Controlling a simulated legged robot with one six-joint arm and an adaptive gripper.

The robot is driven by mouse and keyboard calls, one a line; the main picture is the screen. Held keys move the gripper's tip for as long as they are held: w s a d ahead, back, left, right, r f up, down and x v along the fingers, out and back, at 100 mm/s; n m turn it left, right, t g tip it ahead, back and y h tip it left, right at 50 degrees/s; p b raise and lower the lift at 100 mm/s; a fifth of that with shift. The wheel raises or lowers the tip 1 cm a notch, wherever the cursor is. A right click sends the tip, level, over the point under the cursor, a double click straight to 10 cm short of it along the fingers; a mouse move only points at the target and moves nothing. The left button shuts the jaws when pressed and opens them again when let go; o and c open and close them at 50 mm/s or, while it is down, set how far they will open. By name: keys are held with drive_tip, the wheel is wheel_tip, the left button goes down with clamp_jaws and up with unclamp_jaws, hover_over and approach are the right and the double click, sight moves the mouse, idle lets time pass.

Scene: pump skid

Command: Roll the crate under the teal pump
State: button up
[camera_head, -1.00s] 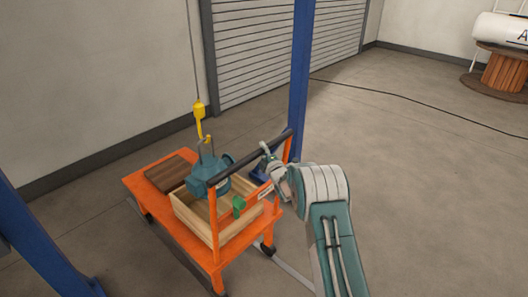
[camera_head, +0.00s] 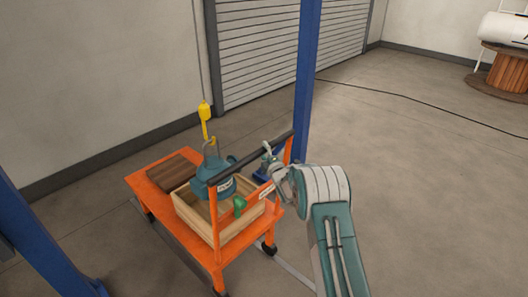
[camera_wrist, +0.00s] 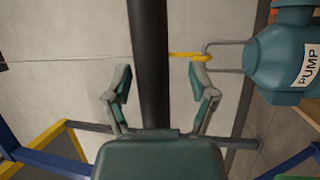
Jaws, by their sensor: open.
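The wooden crate (camera_head: 188,216) is open-topped and rests on an orange cart (camera_head: 150,190). The teal pump (camera_head: 207,183) hangs from a yellow hook (camera_head: 205,112) on a cable. In the picture it overlaps the crate's back part; its exact height over the crate is unclear. The pump (camera_wrist: 285,60) with its PUMP label shows at the right of the wrist view. My gripper (camera_wrist: 160,80) is open, with the cart's dark handle bar (camera_wrist: 150,40) running between its fingers. In the head view my gripper (camera_head: 271,162) is at the right part of the handle (camera_head: 255,153).
A brown wooden block (camera_head: 172,170) lies on the cart's far left end. A small green part (camera_head: 240,206) shows at the crate's near side. Blue posts (camera_head: 305,80) stand behind and at the left (camera_head: 45,245). The floor to the right is mostly clear, crossed by a black cable (camera_head: 420,99).

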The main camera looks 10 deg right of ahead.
drive_tip(key=shift+s, duration=0.1)
drive_tip(key=v, duration=1.1)
drive_tip(key=shift+s, duration=0.4)
drive_tip(key=shift+d+f, duration=0.1)
drive_tip(key=shift+d, duration=0.05)
drive_tip(key=s+r+m+g+h, duration=0.3)
drive_tip(key=s+r+m, duration=0.25)
drive_tip(key=r, duration=0.35)
drive_tip(key=s+r+m+g+h, duration=0.2)
drive_tip(key=s+r+m+g, duration=0.1)
drive_tip(key=s+r+m, duration=0.4)
drive_tip(key=s+a+r+m+g, duration=0.2)
drive_tip(key=s+m+g, duration=0.5)
drive_tip(key=s, duration=2.4)
drive_tip(key=shift+a+m+g, duration=0.15)
drive_tip(key=shift+m+g, duration=0.2)
drive_tip(key=shift+g, duration=0.05)
drive_tip(key=shift+r, duration=0.15)
drive_tip(key=shift+c, duration=0.3)
